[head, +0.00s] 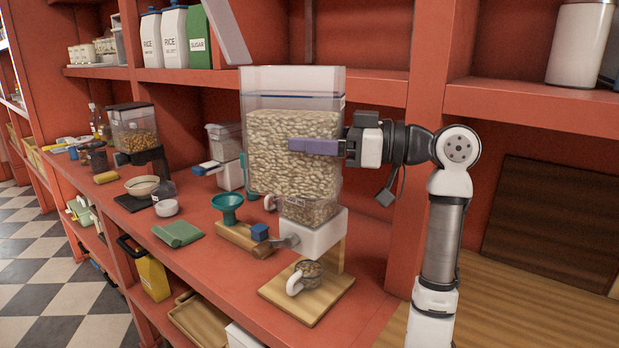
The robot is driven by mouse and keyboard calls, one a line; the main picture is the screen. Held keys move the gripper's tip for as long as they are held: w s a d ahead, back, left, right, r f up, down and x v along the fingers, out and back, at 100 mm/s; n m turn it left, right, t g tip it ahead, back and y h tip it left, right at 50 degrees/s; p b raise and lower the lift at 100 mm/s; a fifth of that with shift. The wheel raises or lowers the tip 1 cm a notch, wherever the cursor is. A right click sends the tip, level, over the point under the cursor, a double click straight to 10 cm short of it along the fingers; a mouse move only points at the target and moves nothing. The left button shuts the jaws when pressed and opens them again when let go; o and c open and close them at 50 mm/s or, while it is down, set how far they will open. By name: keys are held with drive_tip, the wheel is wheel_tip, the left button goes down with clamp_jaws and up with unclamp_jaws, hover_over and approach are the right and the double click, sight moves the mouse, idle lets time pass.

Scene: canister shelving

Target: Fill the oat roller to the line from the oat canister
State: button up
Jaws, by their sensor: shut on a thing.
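A large clear container (293,120), which I take as the oat canister, is mostly full of pale oats. It looks upright, with a dark blue line just above the oats. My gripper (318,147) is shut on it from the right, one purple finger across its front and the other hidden. A tilted grey panel (228,30) rises at its upper left, perhaps an open lid. Directly below is the oat roller's white body (318,236), with a crank and blue knob (260,232). Oats show just above this body. I cannot tell where container and roller hopper divide.
A mug (296,285) stands on the roller's wooden base (328,296). A teal funnel (228,203), green cloth (178,233), bowl (142,185) and another dispenser (133,128) are to the left. The upper shelf (378,88) and a post (405,235) stand close by.

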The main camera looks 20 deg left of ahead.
sight(308, 118)
drive_tip(key=shift+s+d+r+p, duration=0.15)
drive_tip(key=shift+s+r+p, duration=0.1)
drive_tip(key=shift+s+r, duration=0.9)
drive_tip(key=shift+s+d+r+p, duration=0.15)
drive_tip(key=shift+s+r+p, duration=0.1)
drive_tip(key=shift+s+r, duration=0.85)
drive_tip(key=shift+a+f, duration=0.15)
drive_tip(key=shift+f, duration=0.05)
